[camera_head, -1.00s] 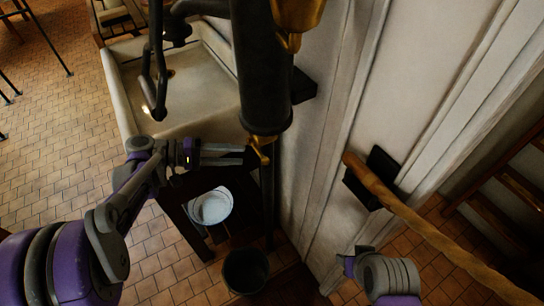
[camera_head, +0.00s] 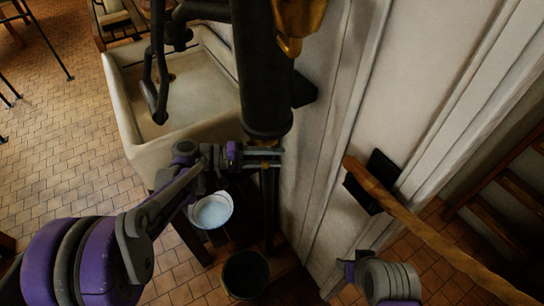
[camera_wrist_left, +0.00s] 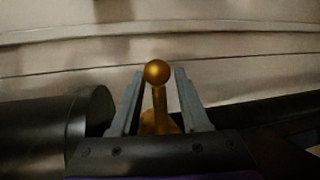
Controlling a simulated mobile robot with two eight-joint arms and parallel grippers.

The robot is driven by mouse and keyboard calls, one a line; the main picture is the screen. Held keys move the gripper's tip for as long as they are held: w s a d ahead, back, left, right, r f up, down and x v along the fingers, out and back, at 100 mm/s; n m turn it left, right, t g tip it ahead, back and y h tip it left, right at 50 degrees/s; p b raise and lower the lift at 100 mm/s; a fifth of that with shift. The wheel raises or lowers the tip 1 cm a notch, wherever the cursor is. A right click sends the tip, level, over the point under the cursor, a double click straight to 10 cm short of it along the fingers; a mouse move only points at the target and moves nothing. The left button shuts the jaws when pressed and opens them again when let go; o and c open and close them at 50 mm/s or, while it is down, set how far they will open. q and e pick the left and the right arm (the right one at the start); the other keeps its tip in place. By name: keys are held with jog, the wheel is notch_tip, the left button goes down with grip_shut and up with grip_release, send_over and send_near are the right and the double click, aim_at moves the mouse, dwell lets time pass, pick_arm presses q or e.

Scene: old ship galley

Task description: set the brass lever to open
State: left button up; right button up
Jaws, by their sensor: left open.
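The brass lever (camera_wrist_left: 157,73) shows in the left wrist view as a round ball knob on a short stem. It stands between the two fingers of my left gripper (camera_wrist_left: 160,90), with a gap on each side. In the head view my left gripper (camera_head: 264,157) is at the lower end of the thick black pipe. Only a little brass (camera_head: 264,142) shows there, and the gripper hides most of the lever. My left gripper is open. Part of my right arm shows at the lower right, but its gripper does not.
A pale stone sink (camera_head: 185,105) is left of the pipe. A bucket of pale liquid (camera_head: 211,210) and a dark bucket (camera_head: 245,273) stand below. A wooden pole (camera_head: 430,235) crosses at right, by the pale wall (camera_head: 335,150). Tiled floor is open at left.

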pick_arm(q)
grip_shut()
dwell(1.4)
